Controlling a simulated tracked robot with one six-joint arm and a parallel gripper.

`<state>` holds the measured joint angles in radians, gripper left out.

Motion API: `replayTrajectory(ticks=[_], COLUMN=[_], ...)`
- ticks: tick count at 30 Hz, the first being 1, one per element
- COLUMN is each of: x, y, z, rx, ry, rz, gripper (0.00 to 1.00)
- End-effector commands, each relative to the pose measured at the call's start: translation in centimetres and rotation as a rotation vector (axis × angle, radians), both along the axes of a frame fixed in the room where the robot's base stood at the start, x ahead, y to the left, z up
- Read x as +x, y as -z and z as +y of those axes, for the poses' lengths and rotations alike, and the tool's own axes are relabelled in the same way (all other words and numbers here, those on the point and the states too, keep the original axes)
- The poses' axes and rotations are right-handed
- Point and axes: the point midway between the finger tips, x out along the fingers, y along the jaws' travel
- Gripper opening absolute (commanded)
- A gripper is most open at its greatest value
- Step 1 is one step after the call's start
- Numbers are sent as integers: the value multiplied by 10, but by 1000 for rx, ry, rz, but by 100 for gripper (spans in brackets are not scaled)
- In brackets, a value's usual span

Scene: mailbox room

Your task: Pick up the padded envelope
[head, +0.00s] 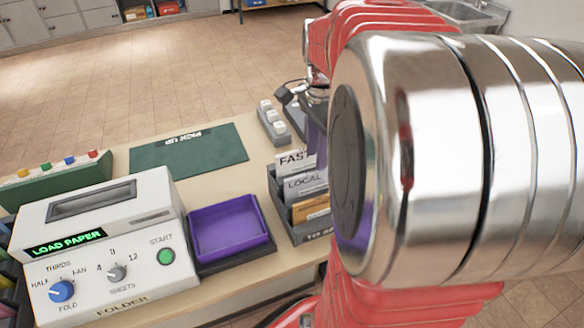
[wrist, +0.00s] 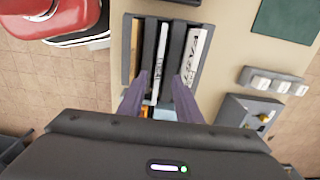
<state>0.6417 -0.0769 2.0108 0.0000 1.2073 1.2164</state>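A dark desk sorter (head: 285,212) holds mail in slots labelled FAST, LOCAL and a partly hidden label. A tan-yellow envelope (head: 312,207) stands in its front slot; it may be the padded envelope, but I cannot be sure. The wrist view shows the sorter from above, with a tan edge (wrist: 135,48) in the left slot, a white edge (wrist: 157,55) in the middle and a FAST item (wrist: 194,55) at right. My gripper (wrist: 161,78) is open, its purple fingers over the sorter's near part on both sides of the middle slot. Nothing is visibly gripped.
A purple tray (head: 228,228) and a white folder machine (head: 105,235) stand left of the sorter. A green PICK UP mat (head: 190,150) lies bare behind them. A block with white buttons (head: 272,122) is close behind the sorter. My arm hides much of the right side.

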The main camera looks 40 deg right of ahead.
Motion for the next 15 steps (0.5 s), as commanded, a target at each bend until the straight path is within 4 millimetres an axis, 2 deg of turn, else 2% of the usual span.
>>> replayTrajectory(ticks=[9, 15], x=[-1, -1], y=[39, 49], z=[4, 4], rx=[2, 0], ry=[0, 0], rz=[3, 1], gripper=[31, 31])
